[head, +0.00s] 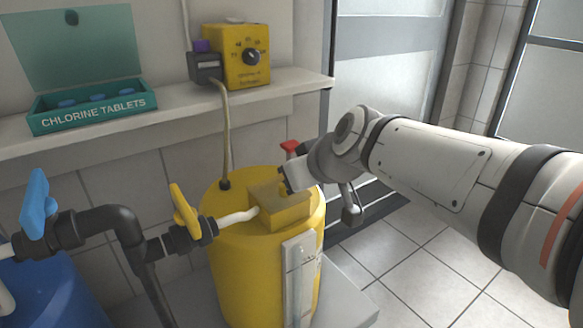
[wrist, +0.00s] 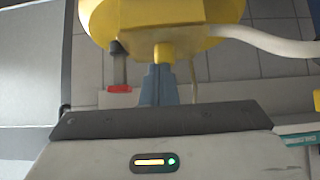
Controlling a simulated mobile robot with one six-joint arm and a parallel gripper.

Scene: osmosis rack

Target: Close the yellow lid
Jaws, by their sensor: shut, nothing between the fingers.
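A yellow tank (head: 228,262) stands in the middle of the head view, with a box-shaped yellow opening (head: 286,219) on its top. The yellow lid (head: 272,193) appears to lie over this box; whether it is fully down cannot be told. My gripper (head: 288,183) is at the box's back right edge, its fingertips close to the lid; contact is unclear. In the wrist view the shut blue-grey fingers (wrist: 155,84) point at a yellow tab (wrist: 164,52) below the yellow tank body (wrist: 160,18). Nothing shows between the fingers.
A red valve handle (head: 289,147) is just behind my gripper. A pipe with a yellow valve handle (head: 184,211) and a blue one (head: 36,204) runs left of the tank. A shelf (head: 190,105) holds a yellow dosing box (head: 236,55) and an open chlorine tablets box (head: 92,109).

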